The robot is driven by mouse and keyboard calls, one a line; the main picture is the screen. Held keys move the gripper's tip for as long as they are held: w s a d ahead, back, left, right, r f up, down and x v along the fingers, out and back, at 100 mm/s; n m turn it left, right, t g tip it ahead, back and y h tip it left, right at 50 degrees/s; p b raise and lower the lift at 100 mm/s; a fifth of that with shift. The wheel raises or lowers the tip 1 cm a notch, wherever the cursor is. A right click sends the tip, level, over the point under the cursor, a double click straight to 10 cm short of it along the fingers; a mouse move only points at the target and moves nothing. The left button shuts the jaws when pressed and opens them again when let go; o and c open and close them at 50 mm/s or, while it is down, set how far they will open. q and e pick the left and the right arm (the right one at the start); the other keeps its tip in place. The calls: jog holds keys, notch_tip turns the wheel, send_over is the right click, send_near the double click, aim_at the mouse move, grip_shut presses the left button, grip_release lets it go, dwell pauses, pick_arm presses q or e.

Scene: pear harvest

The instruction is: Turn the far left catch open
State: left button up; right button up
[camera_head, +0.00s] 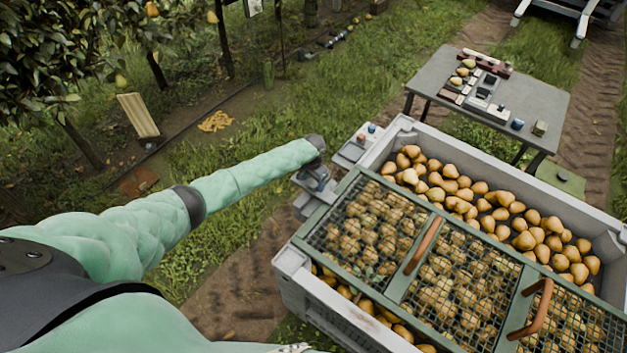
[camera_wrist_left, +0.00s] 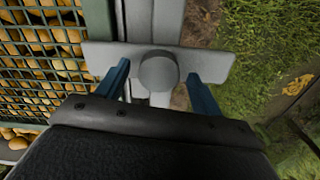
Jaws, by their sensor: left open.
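The catch (camera_wrist_left: 158,70) shows in the left wrist view as a pale grey bar with a round knob, lying across the bin's rim. My left gripper (camera_wrist_left: 162,84) is open, with one blue finger on each side of the knob. I cannot tell whether the fingers touch the catch. In the head view my left gripper (camera_head: 318,180) is at the far left corner of the green mesh lid (camera_head: 345,187), and it hides most of the catch. The lid lies on the grey bin (camera_head: 300,275) full of pears. My right gripper is not in view.
The lid has two brown handles, one near its middle (camera_head: 424,245) and one to the right (camera_head: 532,309). A small grey shelf (camera_head: 350,152) sits beside the bin's far left corner. A grey table (camera_head: 440,70) with pears and boxes stands behind. Grass lies left of the bin.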

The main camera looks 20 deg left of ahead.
pick_arm(q)
jog(key=shift+f, duration=0.4)
jog(key=c, duration=1.4)
